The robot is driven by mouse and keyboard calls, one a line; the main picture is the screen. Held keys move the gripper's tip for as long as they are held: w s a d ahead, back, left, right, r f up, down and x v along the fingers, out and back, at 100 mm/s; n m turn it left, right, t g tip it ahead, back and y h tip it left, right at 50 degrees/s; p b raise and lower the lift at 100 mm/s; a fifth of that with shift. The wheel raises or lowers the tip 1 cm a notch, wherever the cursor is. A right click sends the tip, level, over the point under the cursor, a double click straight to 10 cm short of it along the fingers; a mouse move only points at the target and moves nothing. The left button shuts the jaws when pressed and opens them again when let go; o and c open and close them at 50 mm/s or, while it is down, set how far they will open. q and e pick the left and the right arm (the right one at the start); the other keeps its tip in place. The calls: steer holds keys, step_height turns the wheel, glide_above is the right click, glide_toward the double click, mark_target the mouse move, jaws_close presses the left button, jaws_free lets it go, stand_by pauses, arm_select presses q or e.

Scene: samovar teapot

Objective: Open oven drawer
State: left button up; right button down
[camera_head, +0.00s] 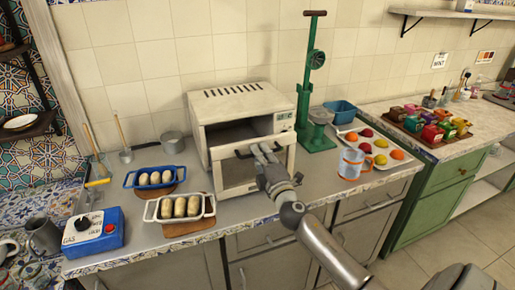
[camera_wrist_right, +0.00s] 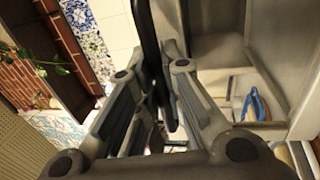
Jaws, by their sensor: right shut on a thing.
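The white oven (camera_head: 240,100) stands on the counter near the back wall. Its front door (camera_head: 240,176) is tilted partly open, with a dark gap showing above it. My right gripper (camera_head: 262,153) is at the dark bar handle on the door. In the right wrist view, my right gripper (camera_wrist_right: 163,98) is shut on the handle (camera_wrist_right: 147,35), which runs between the fingers. The pale oven interior (camera_wrist_right: 215,48) shows to the right there. My left gripper is not in view.
Left of the oven are a blue tray (camera_head: 128,181) and a white tray (camera_head: 149,212) with rolls, and a blue gas box (camera_head: 92,232).

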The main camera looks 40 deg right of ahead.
steer(key=shift+s+a, duration=0.15)
steer(key=shift+s, duration=0.55)
steer(key=c, duration=1.5)
jaws_free()
steer(key=shift+w, duration=0.1)
steer(key=shift+c, duration=0.2)
steer(key=v, duration=1.2)
